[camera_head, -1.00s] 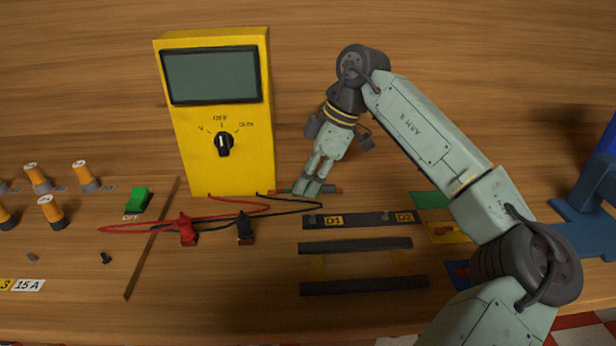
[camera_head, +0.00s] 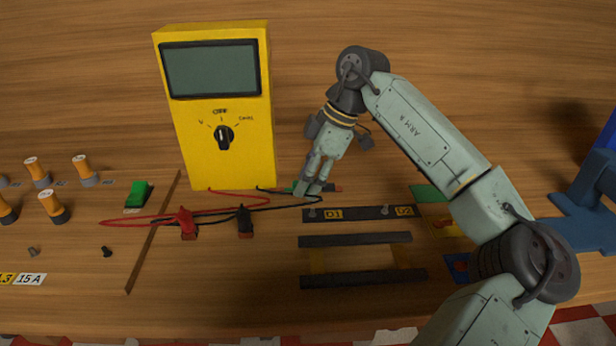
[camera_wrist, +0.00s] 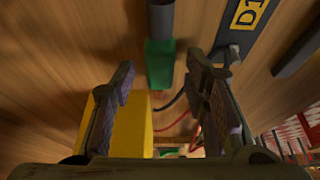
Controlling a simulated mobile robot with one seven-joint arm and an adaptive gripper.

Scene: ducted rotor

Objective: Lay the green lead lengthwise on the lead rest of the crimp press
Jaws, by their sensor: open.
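My gripper (camera_head: 313,189) is open and points down at the bench just right of the yellow meter's foot. A thin lead with a green part (camera_head: 299,187) and an orange-red end (camera_head: 335,188) lies there, partly hidden by the fingers. In the wrist view a green block with a grey tube (camera_wrist: 160,62) shows between and beyond the open fingers (camera_wrist: 160,85); I cannot tell whether they touch it. A blue stand (camera_head: 585,205) at the right edge may be the crimp press; its lead rest is not clearly visible.
The yellow meter (camera_head: 222,170) stands left of my gripper. Red (camera_head: 185,222) and black (camera_head: 245,220) clips with wires lie in front of it. Dark bars (camera_head: 355,240), one labelled D1 and D2, lie in front of my gripper. Orange cylinders (camera_head: 52,206) stand at left.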

